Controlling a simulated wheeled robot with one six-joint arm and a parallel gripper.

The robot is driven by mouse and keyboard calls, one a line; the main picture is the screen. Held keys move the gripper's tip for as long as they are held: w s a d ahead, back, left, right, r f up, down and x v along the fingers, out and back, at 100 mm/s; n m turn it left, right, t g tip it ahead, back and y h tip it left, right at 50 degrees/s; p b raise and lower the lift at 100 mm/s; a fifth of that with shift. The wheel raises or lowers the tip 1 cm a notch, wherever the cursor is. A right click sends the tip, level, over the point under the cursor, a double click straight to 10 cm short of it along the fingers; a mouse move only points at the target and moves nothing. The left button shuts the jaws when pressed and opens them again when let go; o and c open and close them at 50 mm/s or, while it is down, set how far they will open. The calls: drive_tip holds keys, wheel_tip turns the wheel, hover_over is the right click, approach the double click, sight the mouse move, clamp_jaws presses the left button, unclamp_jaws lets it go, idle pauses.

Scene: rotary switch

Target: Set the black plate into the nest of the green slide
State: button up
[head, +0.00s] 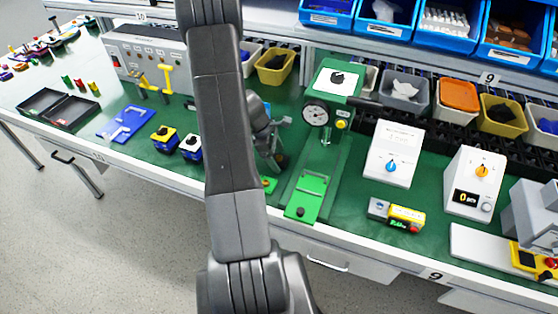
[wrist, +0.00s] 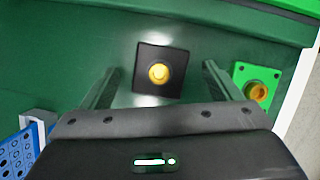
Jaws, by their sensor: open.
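The black plate (wrist: 146,88), square with a round yellow knob on top, lies on the green bench surface in the wrist view. My gripper (wrist: 161,70) is open, with one finger on each side of the plate and clear gaps between. In the head view my arm hides most of that spot, and the gripper shows only partly. The green slide (head: 317,186) lies at the front of the green press, right of my arm. A black knob is on its near end. The nest is too small to make out clearly.
A green plate with a yellow knob (wrist: 244,72) lies close right of my gripper. The green press (head: 335,84) with a gauge stands behind the slide. White switch boxes (head: 393,150) are to the right.

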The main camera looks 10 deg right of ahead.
drive_tip(key=c, duration=1.2)
drive_tip(key=shift+o, duration=0.2)
drive_tip(key=shift+r, duration=0.15)
